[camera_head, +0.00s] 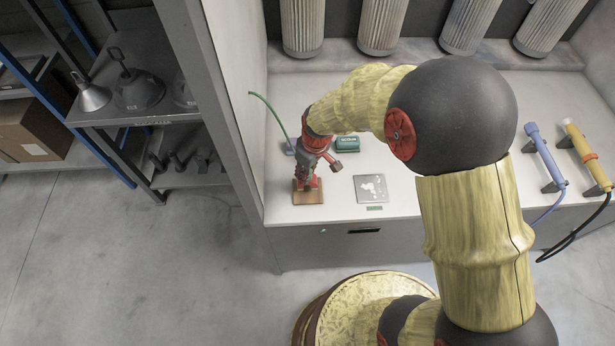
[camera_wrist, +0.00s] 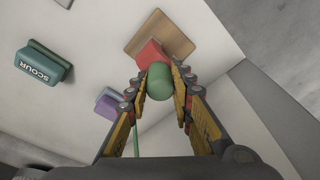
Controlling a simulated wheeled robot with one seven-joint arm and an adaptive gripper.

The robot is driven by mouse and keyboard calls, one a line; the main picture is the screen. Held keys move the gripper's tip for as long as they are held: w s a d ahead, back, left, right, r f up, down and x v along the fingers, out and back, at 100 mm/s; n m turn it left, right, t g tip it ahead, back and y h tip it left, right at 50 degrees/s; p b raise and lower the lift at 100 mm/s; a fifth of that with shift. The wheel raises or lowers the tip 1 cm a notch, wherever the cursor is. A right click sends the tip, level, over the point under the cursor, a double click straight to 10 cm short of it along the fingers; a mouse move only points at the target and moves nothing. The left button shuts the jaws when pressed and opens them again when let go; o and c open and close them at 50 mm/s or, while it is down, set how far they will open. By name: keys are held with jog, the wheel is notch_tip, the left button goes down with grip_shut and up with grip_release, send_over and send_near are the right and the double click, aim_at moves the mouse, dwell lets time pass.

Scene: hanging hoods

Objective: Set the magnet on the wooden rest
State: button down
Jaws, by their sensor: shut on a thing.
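My gripper (camera_head: 309,180) points down over the left part of the bench and is shut on a green rounded grip (camera_wrist: 159,80), seen between the fingers in the wrist view. A red block (camera_wrist: 150,54) shows just beyond the grip; together they look like the magnet. The wooden rest (camera_wrist: 156,22) is a flat brown board directly behind the red block. It also shows under my gripper in the head view (camera_head: 299,198). The red block overlaps the board in view, but whether it touches the wood I cannot tell.
A teal block marked SCOUR (camera_wrist: 42,64) lies nearby. A small purple block (camera_wrist: 107,106) stands near a thin green stem. A grey plate with white patches (camera_head: 371,187) lies right of the rest. The bench's side wall (camera_head: 237,110) is close on the left.

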jog(key=shift+f, duration=1.45)
jog(key=shift+f+b, duration=0.1)
jog(key=shift+b, duration=0.2)
jog(key=shift+f, duration=0.15)
jog(key=c, duration=1.6)
grip_release()
jog(key=shift+o, duration=0.2)
notch_tip(320, 180, up, 13)
jog(key=s+d+p, duration=0.1)
jog(key=d+p, duration=0.1)
notch_tip(320, 180, up, 15)
jog(key=m+t, duration=0.2)
jog(key=m, duration=0.2)
send_over(312, 181)
jog(key=s+d, duration=0.7)
jog(key=s+d+r+m+t, duration=0.1)
jog(key=s+d+r+m, duration=0.1)
jog(key=s, duration=0.4)
jog(key=s+d+r+m+t+h, duration=0.1)
jog(key=s+d+r+m, duration=0.1)
jog(key=s+d+r, duration=0.2)
jog(key=shift+s+r+m, duration=0.3)
jog(key=shift+s+r, duration=0.3)
jog(key=shift+s, duration=0.25)
